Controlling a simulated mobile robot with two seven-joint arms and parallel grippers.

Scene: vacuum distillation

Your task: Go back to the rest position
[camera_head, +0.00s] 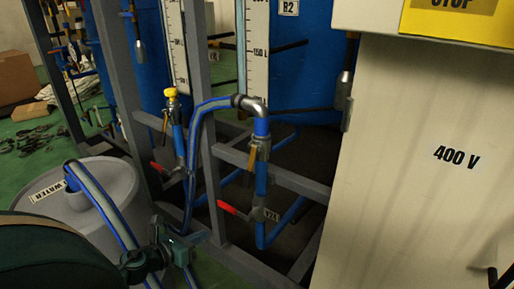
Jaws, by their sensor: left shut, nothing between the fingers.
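My left gripper (190,244), dark green and black, is low in the left part of the head view, on an arm that comes in from the bottom left. It is shut and looks empty. It is in front of the grey frame's lower bar, with the blue striped hose (110,215) passing close to it; I cannot tell whether they touch. My right gripper does not show.
A grey drum (104,190) labelled WATER stands at left. A grey metal frame (203,120) carries blue pipes and a red-handled valve (234,211) before blue tanks (303,60). A pale 400 V cabinet (410,190) blocks the right. Green floor (28,170) shows at left, with clutter.

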